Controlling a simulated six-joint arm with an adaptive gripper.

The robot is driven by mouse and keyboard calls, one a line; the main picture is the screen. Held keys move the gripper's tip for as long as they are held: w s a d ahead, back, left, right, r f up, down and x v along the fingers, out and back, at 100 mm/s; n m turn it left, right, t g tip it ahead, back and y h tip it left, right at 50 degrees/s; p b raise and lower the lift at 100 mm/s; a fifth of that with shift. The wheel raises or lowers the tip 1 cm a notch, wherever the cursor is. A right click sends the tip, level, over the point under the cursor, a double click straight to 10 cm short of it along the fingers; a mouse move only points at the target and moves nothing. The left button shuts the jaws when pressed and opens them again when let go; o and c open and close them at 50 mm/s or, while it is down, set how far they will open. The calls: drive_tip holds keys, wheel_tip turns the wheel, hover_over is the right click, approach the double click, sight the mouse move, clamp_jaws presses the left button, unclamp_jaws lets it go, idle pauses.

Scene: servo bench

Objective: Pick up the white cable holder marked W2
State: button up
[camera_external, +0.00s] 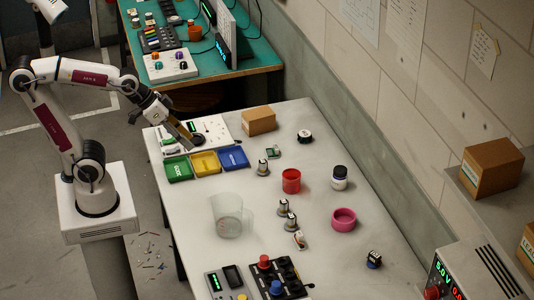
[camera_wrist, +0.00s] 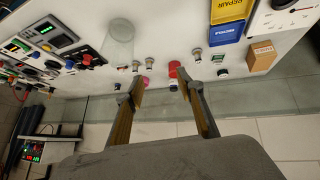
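A small whitish piece with a reddish-brown part (camera_external: 299,240) lies on the table right of centre-front in the external view. It may be the white cable holder. No W2 mark is legible on it, and I cannot pick it out surely in the wrist view. My gripper (camera_external: 188,136) is over the back left of the table, near the white panel and well away from that piece. In the wrist view my gripper (camera_wrist: 161,84) has its two fingers apart with nothing held between them.
Two metallic knob-like parts (camera_external: 287,213) stand just behind the whitish piece. A clear beaker (camera_external: 228,216) is to its left, a pink ring (camera_external: 343,219) to its right. A red cup (camera_external: 291,180), a dark-capped jar (camera_external: 339,178) and coloured trays (camera_external: 205,163) stand farther back.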

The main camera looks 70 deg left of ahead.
drive_tip(key=w+d+t+h, duration=0.2)
drive_tip(key=w+d, duration=0.9)
drive_tip(key=n+t+y, duration=0.1)
drive_tip(key=t, duration=0.2)
hover_over(298, 235)
drive_tip(key=s+a, duration=0.3)
drive_tip(key=s, duration=0.2)
wheel_tip(298, 235, down, 11)
drive_tip(key=d+f+y, duration=0.1)
drive_tip(key=f, duration=0.1)
drive_tip(key=d+f+t+y, duration=0.1)
drive_tip(key=f, duration=0.2)
drive_tip(key=s+d+f+y, duration=0.1)
drive_tip(key=f, duration=0.2)
drive_tip(key=shift+s+d+f, duration=0.1)
drive_tip(key=shift+d+f, duration=0.05)
drive_tip(key=shift+s+f+t, duration=0.15)
drive_tip(key=shift+f+t, duration=0.15)
drive_tip(key=shift+x, duration=1.3)
